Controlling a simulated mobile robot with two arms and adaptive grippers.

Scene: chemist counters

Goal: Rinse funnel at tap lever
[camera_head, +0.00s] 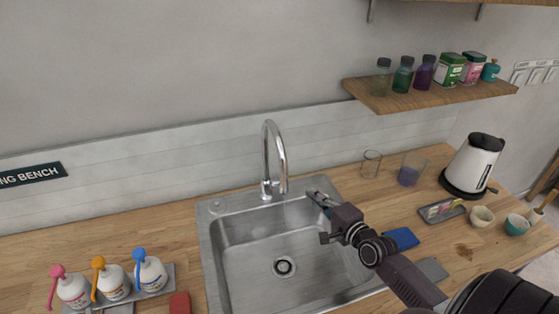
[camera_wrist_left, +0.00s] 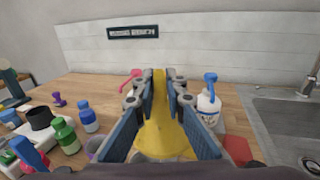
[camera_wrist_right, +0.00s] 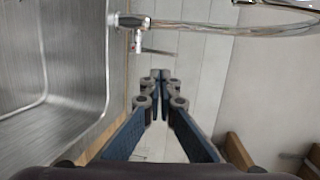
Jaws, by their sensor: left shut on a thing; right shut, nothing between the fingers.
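In the left wrist view my left gripper (camera_wrist_left: 160,80) is shut on a yellow funnel (camera_wrist_left: 163,132), which hangs between its fingers over the wooden counter, left of the sink. Neither this gripper nor the funnel is in the head view. The chrome tap (camera_head: 269,155) stands at the back rim of the steel sink (camera_head: 235,245). In the right wrist view a thin tap lever (camera_wrist_right: 160,52) sticks out from the tap's base. My right gripper (camera_head: 318,197) is shut and empty at the sink's back right corner, right of the tap and apart from it. No water shows.
Squeeze bottles (camera_head: 113,283) stand in a grey tray left of the sink, with a red sponge (camera_head: 180,303) beside it. Right of the sink are a blue cloth (camera_head: 402,238), two glasses, a kettle (camera_head: 474,165) and small bowls. A shelf (camera_head: 425,95) holds jars above.

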